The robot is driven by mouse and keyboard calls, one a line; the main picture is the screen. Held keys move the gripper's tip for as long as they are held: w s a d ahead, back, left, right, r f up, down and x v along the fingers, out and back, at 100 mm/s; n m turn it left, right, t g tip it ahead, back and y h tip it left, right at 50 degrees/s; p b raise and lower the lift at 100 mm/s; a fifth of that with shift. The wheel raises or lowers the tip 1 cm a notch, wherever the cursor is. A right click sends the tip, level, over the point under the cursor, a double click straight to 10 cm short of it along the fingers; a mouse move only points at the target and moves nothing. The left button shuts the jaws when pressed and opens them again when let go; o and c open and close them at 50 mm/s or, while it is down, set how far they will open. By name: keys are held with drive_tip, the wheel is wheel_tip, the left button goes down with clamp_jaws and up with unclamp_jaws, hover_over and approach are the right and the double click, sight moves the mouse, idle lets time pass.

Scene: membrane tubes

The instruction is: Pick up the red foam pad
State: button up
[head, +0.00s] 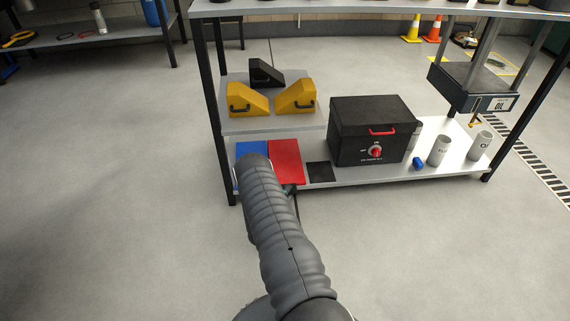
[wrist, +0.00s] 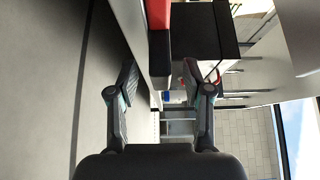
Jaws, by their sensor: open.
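The red foam pad (head: 286,160) lies flat on the lower shelf, between a blue pad and a small black pad. In the wrist view its red edge (wrist: 158,15) shows at the top, ahead of my gripper (wrist: 160,78) and roughly between the lines of the two fingers. My gripper is open with nothing between its fingers. The shelf's edge runs between the fingers in that view, short of the pad. In the head view my arm hides most of the gripper, which is at the shelf's front edge near the red pad.
The blue pad (head: 247,150) is left of the red one, partly behind my arm. The black pad (head: 319,172) and a black box (head: 370,138) with a red handle stand to the right. Yellow wedges (head: 248,100) sit on a raised platform behind. The floor in front is clear.

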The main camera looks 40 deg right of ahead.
drive_tip(key=shift+x, duration=0.9)
clamp_jaws()
drive_tip(key=shift+r, duration=0.15)
